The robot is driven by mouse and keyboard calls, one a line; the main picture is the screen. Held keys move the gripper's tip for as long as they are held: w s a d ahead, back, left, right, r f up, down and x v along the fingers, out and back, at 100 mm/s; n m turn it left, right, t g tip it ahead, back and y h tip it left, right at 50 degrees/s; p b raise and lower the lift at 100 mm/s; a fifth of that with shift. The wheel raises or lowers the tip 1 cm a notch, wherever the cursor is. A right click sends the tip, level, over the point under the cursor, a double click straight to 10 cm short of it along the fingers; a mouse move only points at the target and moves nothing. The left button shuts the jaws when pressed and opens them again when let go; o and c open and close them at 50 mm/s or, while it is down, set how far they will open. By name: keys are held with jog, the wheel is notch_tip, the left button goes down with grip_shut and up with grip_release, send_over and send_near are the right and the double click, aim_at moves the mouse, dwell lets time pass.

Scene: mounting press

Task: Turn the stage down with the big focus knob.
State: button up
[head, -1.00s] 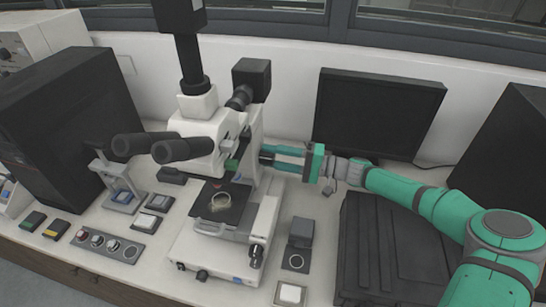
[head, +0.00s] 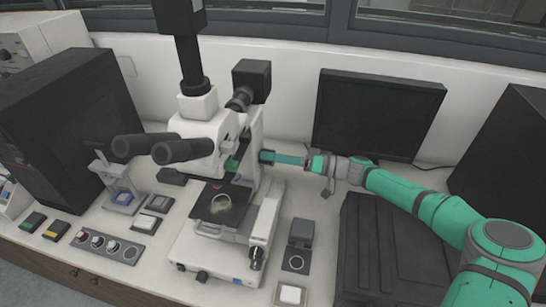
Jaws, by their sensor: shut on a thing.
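The microscope (head: 212,128) is white with black eyepieces and stands left of centre on the bench.
A dark monitor (head: 375,115) stands behind my arm. A black case (head: 390,255) lies below it. A small dark box (head: 301,232) and a white button (head: 291,295) sit right of the microscope base. A black computer tower (head: 70,125) stands at the left.

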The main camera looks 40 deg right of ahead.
jog(key=shift+s+f+n, duration=0.1)
jog(key=shift+n, duration=0.3)
jog(key=o, duration=1)
jog(key=shift+o, duration=0.4)
jog(key=shift+r, duration=0.35)
notch_tip(320, 180, up, 2)
jog(key=shift+r, duration=0.2)
jog(key=s+r, duration=0.1)
jog(key=s+a+r, duration=0.1)
jog(key=r, duration=0.1)
jog(key=s+a+r, duration=0.1)
jog(key=s+r, duration=0.1)
jog(key=shift+a+r, duration=0.15)
jog(key=s+a+r, duration=0.4)
jog(key=s+a, duration=0.1)
jog(key=s, duration=0.3)
jog(key=shift+r, duration=0.35)
